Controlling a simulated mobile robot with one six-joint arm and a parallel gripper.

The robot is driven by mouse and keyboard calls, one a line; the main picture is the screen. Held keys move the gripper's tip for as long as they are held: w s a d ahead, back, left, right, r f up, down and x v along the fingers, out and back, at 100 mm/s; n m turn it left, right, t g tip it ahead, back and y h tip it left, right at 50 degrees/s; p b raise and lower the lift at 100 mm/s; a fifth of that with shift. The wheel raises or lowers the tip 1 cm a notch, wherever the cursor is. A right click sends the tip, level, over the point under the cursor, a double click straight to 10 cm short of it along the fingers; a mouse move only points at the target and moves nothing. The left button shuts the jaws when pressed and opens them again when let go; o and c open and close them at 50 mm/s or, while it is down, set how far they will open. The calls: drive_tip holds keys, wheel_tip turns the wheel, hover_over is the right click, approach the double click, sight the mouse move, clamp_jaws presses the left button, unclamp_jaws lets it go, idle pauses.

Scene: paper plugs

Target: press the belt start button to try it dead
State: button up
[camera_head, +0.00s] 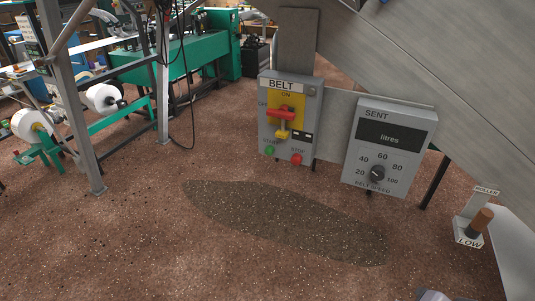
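The grey BELT control box (264,128) stands a little right of centre, on a post. Its green start button (269,150) is at the lower left of the box face, with small lettering above it. The red stop button (297,159) is at the lower right. Above them a red handle (281,113) lies roughly crosswise on a yellow plate (287,100), with ON above and what looks like OFF at the left. A yellow piece like a padlock (282,134) hangs below the handle. Nothing touches the start button.
A SENT litres panel with a BELT SPEED dial (377,173) is to the right; its display is dark. A ROLLER lever (480,222) by a LOW label is at far right. A dark patch (290,222) lies on the floor. Metal frame legs (78,110) stand left.

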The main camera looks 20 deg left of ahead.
clamp_jaws()
idle(1.4)
